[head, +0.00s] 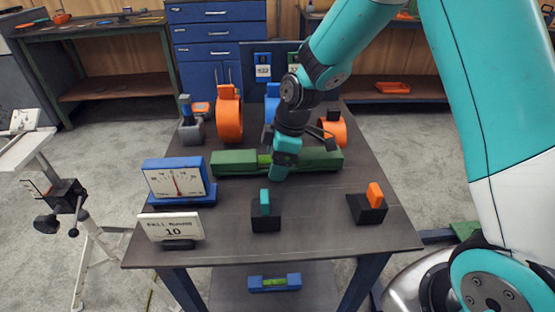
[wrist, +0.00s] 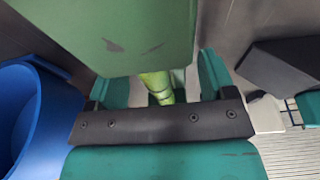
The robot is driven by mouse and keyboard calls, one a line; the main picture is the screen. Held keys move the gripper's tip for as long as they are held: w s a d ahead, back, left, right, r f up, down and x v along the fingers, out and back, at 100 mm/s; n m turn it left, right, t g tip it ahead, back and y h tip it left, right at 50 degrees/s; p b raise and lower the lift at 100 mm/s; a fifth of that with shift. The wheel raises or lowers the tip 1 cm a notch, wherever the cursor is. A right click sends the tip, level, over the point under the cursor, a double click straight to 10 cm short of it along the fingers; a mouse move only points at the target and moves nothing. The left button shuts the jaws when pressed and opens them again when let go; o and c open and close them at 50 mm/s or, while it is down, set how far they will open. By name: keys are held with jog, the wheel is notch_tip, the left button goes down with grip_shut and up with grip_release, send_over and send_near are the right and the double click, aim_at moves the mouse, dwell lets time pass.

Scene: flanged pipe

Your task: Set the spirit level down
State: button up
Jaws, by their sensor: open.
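The green spirit level (head: 232,163) lies lengthwise across the middle of the table, with a yellow-green vial at its centre. My gripper (head: 283,168) is at the level's middle, just right of the vial in the head view, and hides part of the bar. In the wrist view the level's green body (wrist: 150,35) fills the upper middle, and its vial (wrist: 158,87) shows between the teal fingers of my gripper (wrist: 165,85). The jaws are open. Whether a finger touches the level cannot be told.
Black blocks with a teal piece (head: 265,215) and an orange piece (head: 368,209) stand in front. Orange flanges (head: 229,115) stand behind. A blue level (head: 274,283) lies on the lower shelf.

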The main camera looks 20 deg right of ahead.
jog(key=v, duration=1.1)
jog(key=shift+d+r+p, duration=0.1)
jog(key=shift+r+p, duration=0.15)
jog(key=shift+p, duration=0.15)
jog(key=s+a+r+m, duration=0.2)
jog(key=s, duration=0.6)
jog(key=s+a+r+m+y, duration=0.1)
jog(key=s+a+r+m, duration=0.1)
jog(key=s, duration=0.5)
jog(key=s+a+r+m+g, duration=0.1)
jog(key=s+a+r+m, duration=0.1)
jog(key=s, duration=0.6)
jog(key=shift+s+a+r+m, duration=0.25)
jog(key=shift+s+a+m, duration=0.15)
jog(key=shift+a+m, duration=0.35)
